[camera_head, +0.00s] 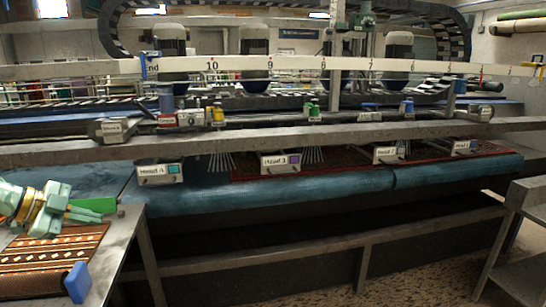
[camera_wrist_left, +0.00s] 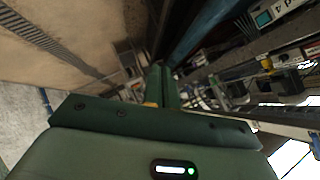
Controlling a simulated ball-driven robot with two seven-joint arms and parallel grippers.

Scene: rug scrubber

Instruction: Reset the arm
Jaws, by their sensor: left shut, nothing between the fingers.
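My left gripper (camera_head: 85,214) is at the left edge of the head view, above a side table (camera_head: 134,222) with a patterned rug piece (camera_head: 52,255) on it. It points right, toward the scrubbing machine. Its fingers are shut and empty. The shut fingers also show in the left wrist view (camera_wrist_left: 162,88), pointing away from the camera. A bright green block (camera_head: 95,204) shows right beside the fingers; I cannot tell whether they touch. My right gripper is not in view.
A long rug scrubber with a blue roller (camera_head: 290,192) and a red rug (camera_head: 330,160) fills the middle. A grey rail (camera_head: 300,137) crosses in front of it. A blue block (camera_head: 78,283) stands on the side table. A grey shelf (camera_head: 525,205) stands at right.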

